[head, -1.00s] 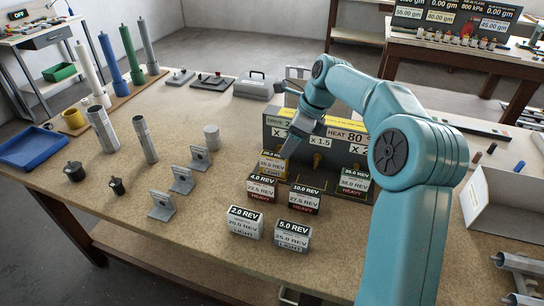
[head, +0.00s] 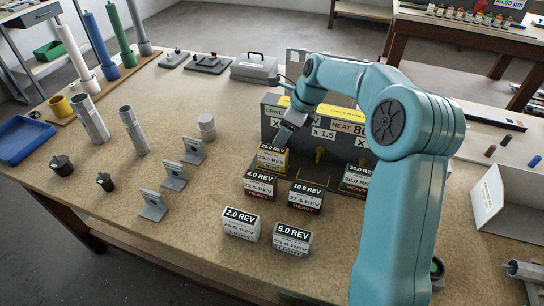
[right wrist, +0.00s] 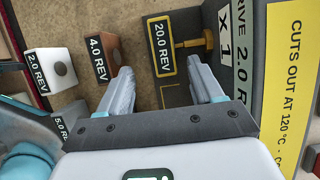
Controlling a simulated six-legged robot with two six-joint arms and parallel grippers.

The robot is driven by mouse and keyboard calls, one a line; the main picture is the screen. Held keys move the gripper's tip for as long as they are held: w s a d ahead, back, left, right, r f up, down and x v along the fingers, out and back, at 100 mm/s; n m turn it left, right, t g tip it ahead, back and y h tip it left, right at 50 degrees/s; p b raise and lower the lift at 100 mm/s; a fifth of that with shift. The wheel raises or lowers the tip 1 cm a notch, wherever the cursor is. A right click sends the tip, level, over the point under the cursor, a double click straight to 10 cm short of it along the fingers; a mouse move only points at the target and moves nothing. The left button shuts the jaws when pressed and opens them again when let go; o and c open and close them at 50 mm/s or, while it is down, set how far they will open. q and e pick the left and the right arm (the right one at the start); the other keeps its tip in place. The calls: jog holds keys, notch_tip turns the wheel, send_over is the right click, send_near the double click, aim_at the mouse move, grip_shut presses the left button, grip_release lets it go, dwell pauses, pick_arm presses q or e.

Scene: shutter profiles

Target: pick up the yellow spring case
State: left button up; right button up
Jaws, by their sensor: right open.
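The yellow spring case (head: 271,160) is a small dark box with a yellow-edged label reading 20.0 REV. It stands at the left end of the dark rack below the sign panel. My right gripper (head: 286,136) is just above and behind it in the head view. In the right wrist view the case (right wrist: 161,45) shows ahead of my open right gripper (right wrist: 165,86), between the lines of the two fingers. The fingers are empty, and I cannot tell the exact gap to the case. My left gripper is not in view.
The 4.0 REV case (head: 259,184) and 10.0 REV case (head: 306,197) stand close in front. The 30.0 REV case (head: 356,178) is to the right. The 2.0 REV (head: 240,224) and 5.0 REV (head: 291,239) cases are nearer. A sign panel (head: 345,128) rises behind.

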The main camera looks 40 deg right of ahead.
aim_at(274, 149)
jog(key=shift+x, duration=1.1)
jog(key=x, duration=0.3)
jog(key=p+x, duration=0.1)
jog(key=x, duration=0.2)
jog(key=shift+d, duration=0.25)
jog(key=shift+s+a+r, duration=0.1)
jog(key=shift+c, duration=1.2)
jog(key=c, duration=1)
